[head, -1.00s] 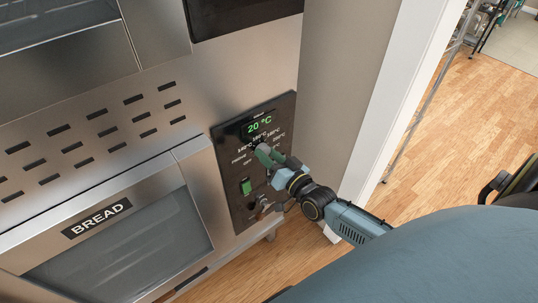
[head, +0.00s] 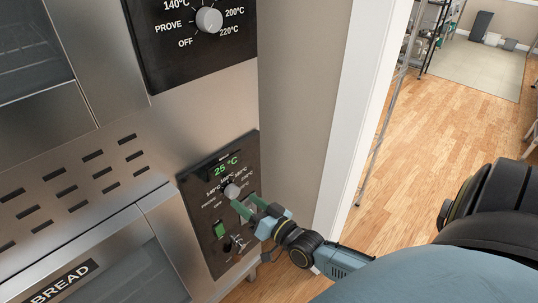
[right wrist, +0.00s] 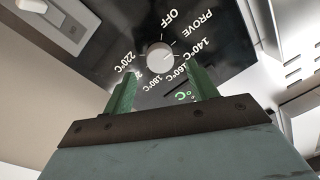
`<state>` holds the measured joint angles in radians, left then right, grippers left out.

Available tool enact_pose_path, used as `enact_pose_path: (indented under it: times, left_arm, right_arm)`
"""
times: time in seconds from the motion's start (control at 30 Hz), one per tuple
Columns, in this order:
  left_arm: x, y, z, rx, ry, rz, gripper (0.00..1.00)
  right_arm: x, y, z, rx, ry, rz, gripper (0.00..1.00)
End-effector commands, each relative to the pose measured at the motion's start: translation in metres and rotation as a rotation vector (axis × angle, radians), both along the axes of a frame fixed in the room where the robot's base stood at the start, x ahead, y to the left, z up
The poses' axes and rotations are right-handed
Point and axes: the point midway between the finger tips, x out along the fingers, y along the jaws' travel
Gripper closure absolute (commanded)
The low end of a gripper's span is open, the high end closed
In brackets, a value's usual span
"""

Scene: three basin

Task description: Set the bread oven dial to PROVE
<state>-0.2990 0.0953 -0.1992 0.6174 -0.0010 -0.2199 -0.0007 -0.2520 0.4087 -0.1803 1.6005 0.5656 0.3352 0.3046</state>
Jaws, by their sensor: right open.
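The bread oven's dial (head: 232,191) is a small pale round knob on a black control panel (head: 222,243) beside the door labelled BREAD (head: 66,282). Its labels run from OFF and PROVE up through temperatures, and the green display (head: 226,167) above reads 25 °C. In the right wrist view the dial (right wrist: 160,56) shows whole, with PROVE and 140 °C to its right. I cannot tell which label its pointer faces. My right gripper (head: 246,203) is open, its green fingers just short of the dial and apart from it. My left gripper is not in view.
A second black panel with a larger dial (head: 209,20) sits above. A wall and white door frame (head: 352,130) stand right of the oven. Open wooden floor (head: 440,120) lies beyond.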

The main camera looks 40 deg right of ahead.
Motion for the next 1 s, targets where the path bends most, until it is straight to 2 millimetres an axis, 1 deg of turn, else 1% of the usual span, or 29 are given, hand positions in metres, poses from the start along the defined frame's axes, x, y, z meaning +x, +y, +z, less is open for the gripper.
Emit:
enact_pose_path:
  times: [0.03,0.2,0.3,0.4,0.5,0.6,1.0]
  left_arm:
    - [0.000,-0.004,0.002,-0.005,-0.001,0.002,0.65]
    - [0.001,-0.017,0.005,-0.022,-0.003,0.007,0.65]
    - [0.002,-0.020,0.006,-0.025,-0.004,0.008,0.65]
    - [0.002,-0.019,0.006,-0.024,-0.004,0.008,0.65]
    - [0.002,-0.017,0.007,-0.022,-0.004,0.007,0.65]
    - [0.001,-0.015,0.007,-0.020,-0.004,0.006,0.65]
    - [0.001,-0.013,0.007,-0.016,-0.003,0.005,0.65]
  right_arm:
    - [-0.014,-0.001,-0.001,-0.001,0.005,0.001,0.42]
    - [-0.051,-0.006,-0.002,0.001,0.005,0.000,0.42]
    - [-0.069,-0.008,-0.002,0.001,0.003,0.001,0.42]
    - [-0.082,-0.010,-0.003,0.001,0.002,0.000,0.42]
    - [-0.090,-0.010,-0.003,0.000,0.001,0.000,0.42]
    - [-0.093,-0.011,-0.003,0.000,-0.001,0.000,0.42]
    - [-0.093,-0.011,-0.003,0.001,-0.001,0.000,0.42]
